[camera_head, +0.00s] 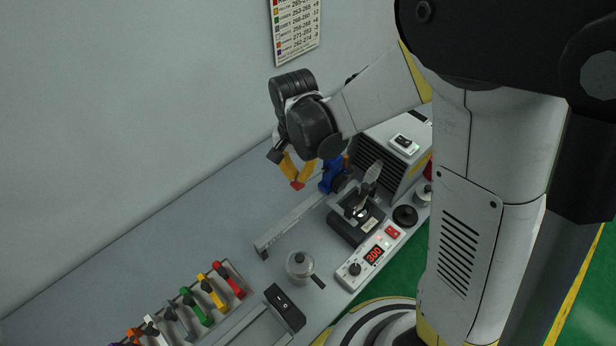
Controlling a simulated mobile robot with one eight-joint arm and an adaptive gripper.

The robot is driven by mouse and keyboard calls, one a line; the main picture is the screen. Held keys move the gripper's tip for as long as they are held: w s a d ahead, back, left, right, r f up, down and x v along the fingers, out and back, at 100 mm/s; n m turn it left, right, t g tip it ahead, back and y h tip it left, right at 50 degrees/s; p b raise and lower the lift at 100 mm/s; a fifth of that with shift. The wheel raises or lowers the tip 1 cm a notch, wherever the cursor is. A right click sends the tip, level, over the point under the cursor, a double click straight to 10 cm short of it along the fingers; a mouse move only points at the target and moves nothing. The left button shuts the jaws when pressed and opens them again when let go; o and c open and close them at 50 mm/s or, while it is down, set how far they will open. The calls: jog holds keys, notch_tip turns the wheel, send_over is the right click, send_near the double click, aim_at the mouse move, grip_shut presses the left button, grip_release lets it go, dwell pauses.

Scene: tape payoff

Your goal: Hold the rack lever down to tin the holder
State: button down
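My gripper (297,184) hangs above the bench, with yellow fingers that meet at red tips. It looks shut, and I see nothing between the fingers. A blue part (331,180) is just right of the fingertips in the picture; I cannot tell whether they touch. A black-based unit (346,232) with a grey metal upper part stands right of and below the gripper. A grey lever-like piece (372,174) rises at its back; I cannot tell for certain that this is the rack lever. Several coloured holders (229,281) sit in a row at lower left.
A control box (355,269) reads 300 in red. A lidded metal pot (300,266) and a black switch box (285,306) stand at the front. A vented grey box (402,143) is behind the unit. A metal rail (290,227) crosses the bench. Bench space at left is bare.

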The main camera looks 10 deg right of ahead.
notch_tip(320, 180, down, 8)
jog(key=b, duration=0.7)
jog(key=shift+f, duration=0.15)
dwell(0.5)
dwell(3.3)
jog(key=shift+r+p, duration=3.35)
jog(key=shift+r, duration=1.9)
jog(key=shift+d+b, duration=0.3)
jog(key=shift+b, duration=0.3)
jog(key=s+d+f+n+t+b, duration=0.2)
jog(key=s+d+b, duration=0.3)
jog(key=b, duration=0.4)
jog(key=s+d+f+n+t+b, duration=0.3)
jog(key=s+d+t+b, duration=0.2)
jog(key=d+b, duration=0.3)
jog(key=shift+s+f+b, duration=0.2)
jog(key=shift+s+b, duration=0.2)
jog(key=shift+b, duration=0.6)
